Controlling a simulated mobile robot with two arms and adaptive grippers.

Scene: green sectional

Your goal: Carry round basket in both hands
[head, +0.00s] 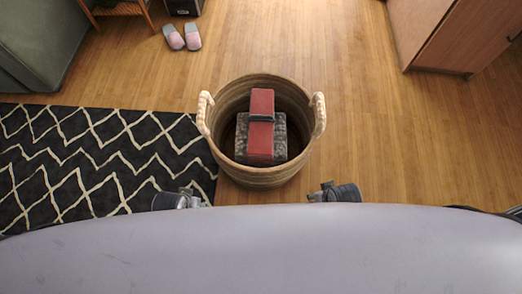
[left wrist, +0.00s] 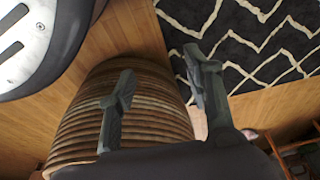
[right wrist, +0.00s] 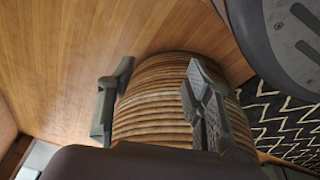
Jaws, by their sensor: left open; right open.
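The round basket (head: 259,178) stands upright on the wood floor in the middle of the head view. It has a pale wrapped handle on its left (head: 204,113) and another on its right (head: 319,115). A grey speckled block and a red block (head: 260,140) lie inside. My left gripper (head: 188,194) and right gripper (head: 328,187) are low, at the basket's near left and near right, apart from the handles. Both wrist views show open, empty fingers, the left pair (left wrist: 160,95) and the right pair (right wrist: 155,88), with the ribbed basket wall beyond them.
A black and white rug (head: 90,160) lies at left, reaching close to the basket. Pink and grey slippers (head: 182,37) are at the back. A green sofa (head: 45,40) is at far left, a wooden cabinet (head: 440,35) at back right. The floor right of the basket is clear.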

